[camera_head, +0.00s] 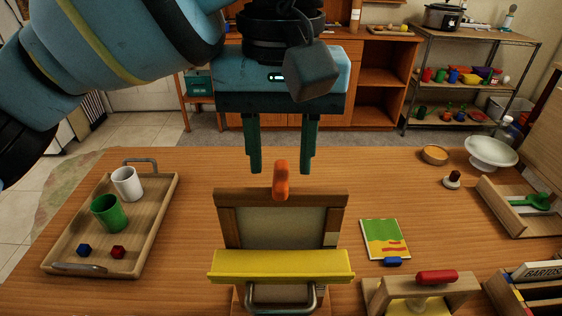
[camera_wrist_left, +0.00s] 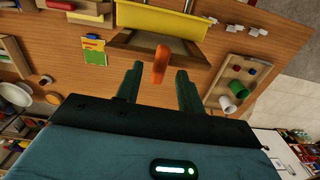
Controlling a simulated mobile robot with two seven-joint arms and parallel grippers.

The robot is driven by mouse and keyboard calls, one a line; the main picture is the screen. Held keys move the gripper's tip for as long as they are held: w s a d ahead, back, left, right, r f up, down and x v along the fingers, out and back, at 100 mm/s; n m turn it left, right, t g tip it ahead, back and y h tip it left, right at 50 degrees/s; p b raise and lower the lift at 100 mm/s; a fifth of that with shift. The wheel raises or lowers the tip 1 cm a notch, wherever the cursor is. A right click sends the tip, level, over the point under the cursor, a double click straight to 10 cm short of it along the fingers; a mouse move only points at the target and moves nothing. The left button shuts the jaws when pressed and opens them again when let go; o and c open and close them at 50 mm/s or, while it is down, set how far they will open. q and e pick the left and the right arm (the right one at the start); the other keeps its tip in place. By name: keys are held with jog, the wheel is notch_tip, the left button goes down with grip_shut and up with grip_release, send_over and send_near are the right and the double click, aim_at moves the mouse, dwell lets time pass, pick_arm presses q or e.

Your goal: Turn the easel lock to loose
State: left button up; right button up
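The easel (camera_head: 337,205) stands on the table at the centre front, a wooden frame with a grey panel and a yellow ledge (camera_head: 281,264). Its lock is an orange lever (camera_head: 280,180) that stands about upright at the middle of the frame's top edge. My left gripper (camera_head: 281,170) is open and empty, its two green fingers pointing down by the lever, one to each side in the picture. In the left wrist view the orange lever (camera_wrist_left: 160,64) shows between and just beyond the fingertips (camera_wrist_left: 158,70), with no contact visible. My right gripper is not in view.
A wooden tray (camera_head: 166,206) with a white cup, a green cup and small pieces lies left. A painted card (camera_head: 385,239) lies right of the easel. A wooden stand with a red handle (camera_head: 437,277), bowls and boxes fill the right side. Clear table lies behind the easel.

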pick_arm(q)
jog(key=shift+f, duration=0.95)
grip_shut()
